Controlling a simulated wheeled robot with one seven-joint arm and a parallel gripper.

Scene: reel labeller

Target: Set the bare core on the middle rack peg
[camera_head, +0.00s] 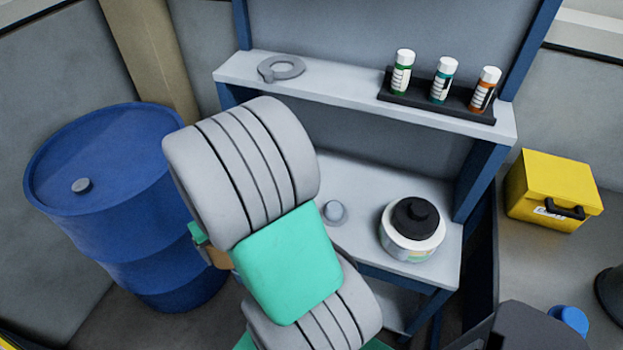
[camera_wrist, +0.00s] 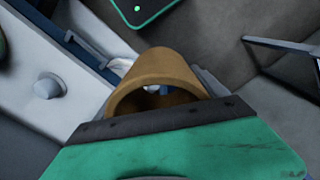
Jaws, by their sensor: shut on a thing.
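In the wrist view the bare core (camera_wrist: 165,66), a brown open tube, is held at the dark edge of my gripper (camera_wrist: 158,118). The gripper is shut on it. In the head view only a small tan part of the core (camera_head: 217,257) shows beside my arm, which hides most of the gripper. A short grey peg (camera_head: 334,212) stands bare on the bench's lower shelf; a grey peg also shows at left in the wrist view (camera_wrist: 48,87). I cannot tell if it is the middle one. My arm may hide another peg.
A white reel with a black top (camera_head: 411,231) stands at the shelf's right. A blue drum (camera_head: 105,190) stands left, a yellow case (camera_head: 553,185) right.

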